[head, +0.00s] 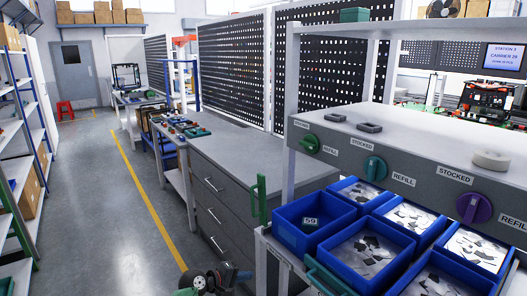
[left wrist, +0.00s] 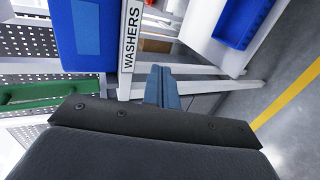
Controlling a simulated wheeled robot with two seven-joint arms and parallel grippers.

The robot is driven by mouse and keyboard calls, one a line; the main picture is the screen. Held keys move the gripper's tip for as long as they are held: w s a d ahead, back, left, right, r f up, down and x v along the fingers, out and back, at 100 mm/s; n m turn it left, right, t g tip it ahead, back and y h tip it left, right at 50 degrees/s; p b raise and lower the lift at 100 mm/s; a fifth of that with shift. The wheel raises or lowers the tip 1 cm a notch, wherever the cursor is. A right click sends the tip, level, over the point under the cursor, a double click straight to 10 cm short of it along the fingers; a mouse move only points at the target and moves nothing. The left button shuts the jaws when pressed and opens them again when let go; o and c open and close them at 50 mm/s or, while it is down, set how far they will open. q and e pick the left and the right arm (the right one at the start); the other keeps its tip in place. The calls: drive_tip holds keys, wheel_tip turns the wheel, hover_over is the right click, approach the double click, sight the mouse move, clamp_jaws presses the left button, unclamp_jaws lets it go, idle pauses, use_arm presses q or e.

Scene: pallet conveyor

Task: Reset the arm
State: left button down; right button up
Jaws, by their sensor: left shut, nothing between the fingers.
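My left gripper (head: 236,274) shows at the bottom edge of the head view, low over the floor and to the left of the bin rack. In the left wrist view its blue-grey fingers (left wrist: 162,88) are together with nothing between them. They point toward a white frame beside a label reading WASHERS (left wrist: 130,38). My right gripper is not in view.
Blue bins (head: 312,222) with parts stand at the right, below a panel with coloured knobs (head: 374,168). A green handle (head: 259,200) sticks out beside the drawer cabinet (head: 213,186). A shelf (head: 22,130) lines the left. The aisle floor (head: 108,220) is clear.

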use_arm(q)
drive_tip(key=s+a+f+m+g+y, duration=0.1)
drive_tip(key=s+a+f+m+y, duration=0.4)
drive_tip(key=s+f, duration=0.2)
drive_tip(key=s+a+f+m+g+y, duration=0.1)
drive_tip(key=s+a+f+m+y, duration=0.35)
drive_tip(key=s+f, duration=0.3)
drive_tip(key=s+f+g, duration=0.1)
drive_tip(key=s+f, duration=0.4)
drive_tip(key=s, duration=0.5)
drive_tip(key=s+f+g, duration=0.1)
drive_tip(key=s+f, duration=0.5)
drive_tip(key=s, duration=0.5)
drive_tip(key=s+f+g, duration=0.2)
drive_tip(key=s+f, duration=0.4)
drive_tip(key=s, duration=0.5)
drive_tip(key=shift+a+y, duration=0.2)
drive_tip(key=shift+y, duration=0.15)
